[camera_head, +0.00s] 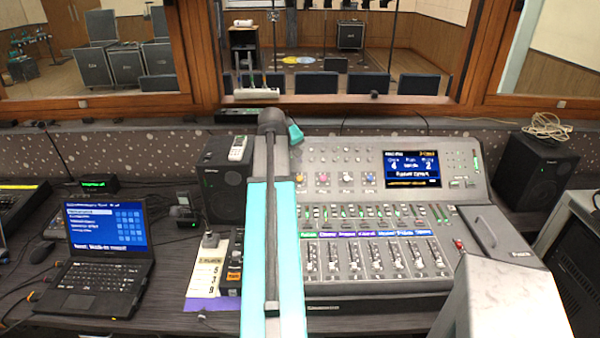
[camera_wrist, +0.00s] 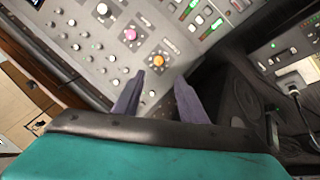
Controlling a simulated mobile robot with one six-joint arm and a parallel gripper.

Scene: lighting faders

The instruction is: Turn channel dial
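The mixing console (camera_head: 440,208) has a row of coloured dials on its upper panel. The orange dial (camera_head: 298,178) is leftmost, followed by the pink dial (camera_head: 322,179), a white dial (camera_head: 346,178) and a blue dial (camera_head: 370,179). In the wrist view my gripper (camera_wrist: 159,78) is open, with nothing between its two dark fingers. The orange dial (camera_wrist: 158,58) shows just beyond the gap between the fingertips, apart from them. The pink dial (camera_wrist: 130,34) and white dial (camera_wrist: 102,10) lie farther up and left. In the head view my arm hides the fingers and the console's left edge.
A black speaker (camera_head: 225,185) stands left of the console, beside my arm. A laptop (camera_head: 105,255) sits farther left, and a small orange-buttoned unit (camera_head: 235,262) lies near the front. Another speaker (camera_head: 540,170) stands at the right. A window frame (camera_head: 350,105) runs behind.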

